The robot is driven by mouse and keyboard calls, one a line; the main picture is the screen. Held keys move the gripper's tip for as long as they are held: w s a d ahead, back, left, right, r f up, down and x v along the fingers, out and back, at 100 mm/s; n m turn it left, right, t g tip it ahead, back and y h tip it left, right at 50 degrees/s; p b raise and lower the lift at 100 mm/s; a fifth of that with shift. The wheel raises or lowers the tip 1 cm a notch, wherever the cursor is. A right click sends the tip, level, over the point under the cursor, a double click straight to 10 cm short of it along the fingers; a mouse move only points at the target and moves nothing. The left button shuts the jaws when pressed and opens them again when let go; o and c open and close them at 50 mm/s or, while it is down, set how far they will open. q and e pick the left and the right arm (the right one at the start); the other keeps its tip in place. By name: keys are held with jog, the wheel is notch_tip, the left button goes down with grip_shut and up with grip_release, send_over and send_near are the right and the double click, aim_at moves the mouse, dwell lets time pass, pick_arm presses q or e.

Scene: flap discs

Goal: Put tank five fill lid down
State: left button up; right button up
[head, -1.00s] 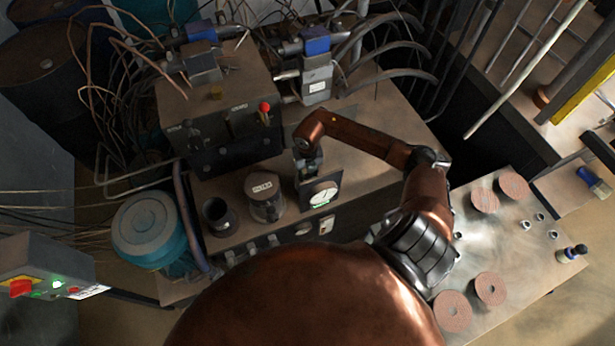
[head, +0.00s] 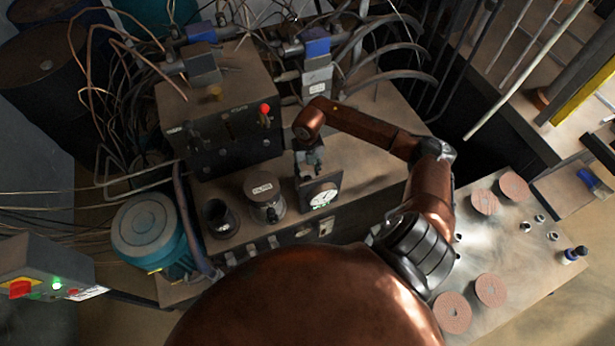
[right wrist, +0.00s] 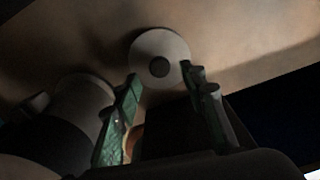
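A pale round disc with a darker round centre (right wrist: 160,44), which looks like the fill lid, shows in the right wrist view against the brown tank top (right wrist: 240,45). I cannot tell whether it is seated or how high it lies. My right gripper (right wrist: 163,78) has its green-padded fingers apart, one toward each side of the disc, and I see no grip on it. In the head view my right gripper (head: 310,160) is over the tank top (head: 365,170), just behind the round dial gauge (head: 322,196); the disc cannot be made out there. My left gripper is not in view.
A labelled filter can (head: 264,203) and a dark open cup (head: 220,218) stand left of the gauge. A valve block with a red knob (head: 265,109) rises behind. A blue motor (head: 150,230) is at left. Flap discs (head: 453,312) lie on the right-hand table (head: 520,275).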

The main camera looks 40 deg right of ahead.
aim_at(308, 178)
notch_tip(308, 178, up, 7)
dwell(0.3)
jog(key=shift+f, duration=0.15)
